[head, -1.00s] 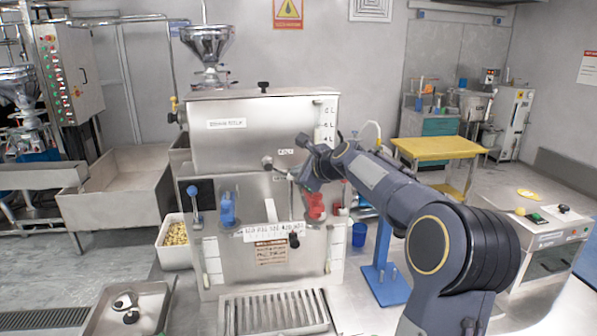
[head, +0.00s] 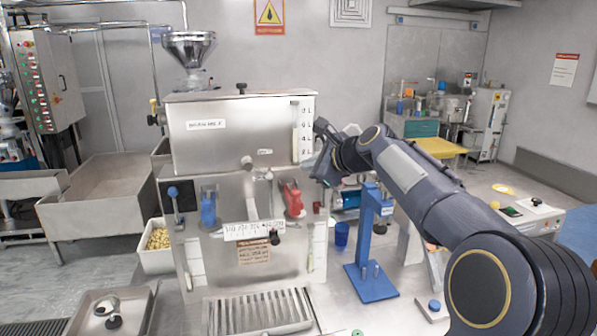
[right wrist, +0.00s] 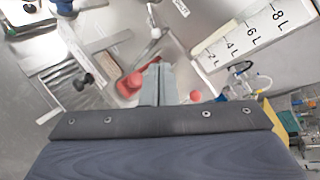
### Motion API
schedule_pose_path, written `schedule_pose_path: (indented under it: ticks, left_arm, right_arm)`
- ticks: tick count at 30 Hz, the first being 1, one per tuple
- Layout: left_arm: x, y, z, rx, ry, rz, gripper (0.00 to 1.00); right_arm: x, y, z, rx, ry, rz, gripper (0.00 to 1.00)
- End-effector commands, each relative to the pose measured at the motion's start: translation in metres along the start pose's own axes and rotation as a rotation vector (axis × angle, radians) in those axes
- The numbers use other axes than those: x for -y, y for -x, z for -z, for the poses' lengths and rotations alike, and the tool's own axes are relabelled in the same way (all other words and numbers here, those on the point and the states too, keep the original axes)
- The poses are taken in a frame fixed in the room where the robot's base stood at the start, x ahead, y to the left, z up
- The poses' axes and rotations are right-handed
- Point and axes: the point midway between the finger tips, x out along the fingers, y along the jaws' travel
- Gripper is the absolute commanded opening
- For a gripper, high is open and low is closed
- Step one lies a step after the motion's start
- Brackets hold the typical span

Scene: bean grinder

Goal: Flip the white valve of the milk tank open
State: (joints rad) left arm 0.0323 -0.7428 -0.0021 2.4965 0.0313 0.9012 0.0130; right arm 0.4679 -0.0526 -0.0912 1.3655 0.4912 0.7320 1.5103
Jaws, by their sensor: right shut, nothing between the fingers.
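The milk tank (head: 232,148) is a steel box with a litre scale on its front right corner. Below it, a lever with a pale ball knob (head: 247,162), probably the white valve, sits at the middle of the front; it also shows in the right wrist view (right wrist: 155,33). Its exact open or closed position is unclear. My right gripper (head: 320,180) is shut and empty, right of the lever, near the tank's lower right corner. In the right wrist view its fingers (right wrist: 158,84) point towards the machine front, near a red valve. My left gripper is not in view.
A blue valve (head: 208,206) and a red valve (head: 291,198) flank the centre of the machine front. A slatted drip tray (head: 258,312) lies below. A blue stand (head: 371,282) and blue cup (head: 341,234) stand to the right. A metal tray (head: 112,312) is at lower left.

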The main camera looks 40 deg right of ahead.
Motion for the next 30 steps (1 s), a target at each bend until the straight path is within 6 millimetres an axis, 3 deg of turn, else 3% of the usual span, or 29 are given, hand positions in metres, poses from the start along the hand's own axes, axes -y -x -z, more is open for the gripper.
schedule_pose_path:
  ticks: [6,17,23,30]
  left_arm:
    - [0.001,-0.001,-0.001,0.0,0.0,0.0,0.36]
    - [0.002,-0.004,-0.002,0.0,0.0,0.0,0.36]
    - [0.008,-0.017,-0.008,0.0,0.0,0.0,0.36]
    - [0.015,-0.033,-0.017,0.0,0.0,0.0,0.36]
  right_arm:
    - [-0.001,0.007,0.001,-0.001,-0.001,-0.002,0.0]
    - [-0.008,0.002,0.001,-0.016,0.073,-0.019,0.0]
    - [-0.041,-0.019,0.002,-0.104,0.495,-0.101,0.0]
    - [-0.067,-0.038,-0.003,-0.242,1.202,-0.19,0.0]
